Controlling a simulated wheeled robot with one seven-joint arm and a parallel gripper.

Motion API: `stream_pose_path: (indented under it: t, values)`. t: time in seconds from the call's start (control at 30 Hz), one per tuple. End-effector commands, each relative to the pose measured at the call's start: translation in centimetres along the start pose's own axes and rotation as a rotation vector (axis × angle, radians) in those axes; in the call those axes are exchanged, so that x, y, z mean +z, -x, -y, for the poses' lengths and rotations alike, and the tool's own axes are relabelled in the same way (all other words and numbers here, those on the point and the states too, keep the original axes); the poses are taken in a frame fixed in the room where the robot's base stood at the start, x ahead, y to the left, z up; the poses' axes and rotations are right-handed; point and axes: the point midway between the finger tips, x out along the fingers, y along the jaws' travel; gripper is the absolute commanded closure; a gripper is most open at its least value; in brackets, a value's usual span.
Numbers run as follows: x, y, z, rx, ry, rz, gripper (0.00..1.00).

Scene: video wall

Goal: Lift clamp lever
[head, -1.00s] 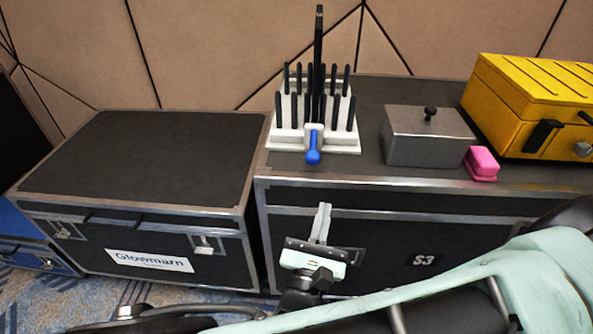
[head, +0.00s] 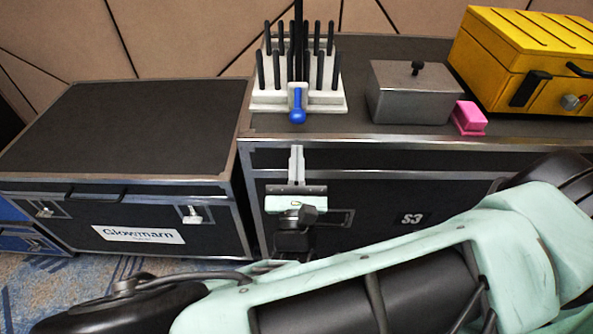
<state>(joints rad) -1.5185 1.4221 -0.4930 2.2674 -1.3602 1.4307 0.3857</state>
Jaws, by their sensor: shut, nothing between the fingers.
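A blue lever (head: 297,106) hangs at the front of a white stepped rack (head: 325,98) with several upright black pegs; I take it to be the clamp lever. It points down and toward me, near the front edge of the right-hand case. My gripper (head: 297,149) is shut and empty, with its fingers pointing up in the picture. It is in front of the case, below the lever in the picture, and apart from it. The top of the tall black post in the rack is cut off by the frame.
A second black case (head: 120,125) at left has a bare top.

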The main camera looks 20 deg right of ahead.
Motion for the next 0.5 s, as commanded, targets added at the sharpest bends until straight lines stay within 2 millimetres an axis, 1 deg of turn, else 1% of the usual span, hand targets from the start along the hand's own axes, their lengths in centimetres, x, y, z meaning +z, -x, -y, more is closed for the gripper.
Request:
stream_pose_path:
  t: [0.03, 0.1, 0.2, 0.33, 0.5]
  values:
    - [0.0, -0.9, 0.1, -0.004, 0.001, 0.002, 1.0]
    - [0.0, -2.1, 0.1, -0.004, 0.002, 0.002, 1.0]
    - [0.0, -3.5, 0.1, -0.003, 0.001, 0.0, 1.0]
    - [0.0, -4.6, 0.1, -0.002, 0.0, 0.0, 1.0]
    - [0.0, -5.1, 0.1, -0.001, 0.001, 0.0, 1.0]
